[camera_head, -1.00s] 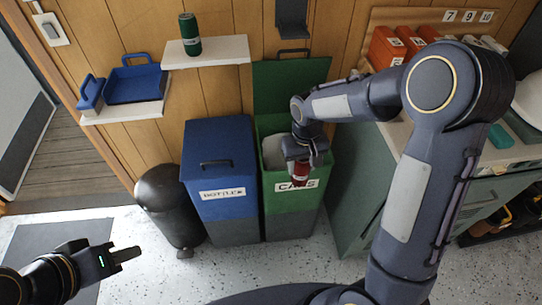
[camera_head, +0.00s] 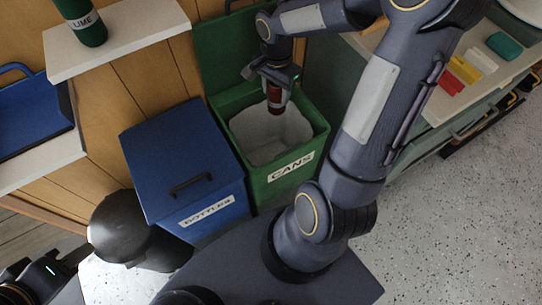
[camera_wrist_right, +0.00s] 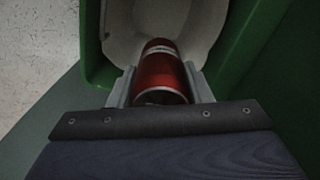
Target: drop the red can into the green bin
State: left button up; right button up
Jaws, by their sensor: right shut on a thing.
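The red can (camera_head: 274,101) is held upright in my right gripper (camera_head: 275,88), which is shut on it. The can hangs over the open mouth of the green bin (camera_head: 290,178), near its back side. The bin is marked CANS, has a pale liner (camera_head: 262,150) and its lid stands open behind. In the right wrist view the red can (camera_wrist_right: 160,78) sits between the fingers, with the liner and the green rim (camera_wrist_right: 95,60) around it. My left gripper (camera_head: 62,283) is at the lower left corner, far from the can; its fingers are not clear.
A blue bin marked BOTTLES (camera_head: 185,165), lid shut, stands left of the green bin. A black round bin (camera_head: 120,228) is beside it. A counter with coloured blocks (camera_head: 465,70) is at right.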

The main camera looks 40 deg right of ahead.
jog(key=shift+f+b, duration=1.5)
jog(key=shift+f, duration=0.9)
jog(key=o, duration=1.3)
jog(key=shift+c, duration=0.2)
jog(key=shift+r, duration=0.15)
notch_tip(320, 180, up, 8)
jog(key=shift+f+p, duration=0.15)
jog(key=shift+p, duration=0.55)
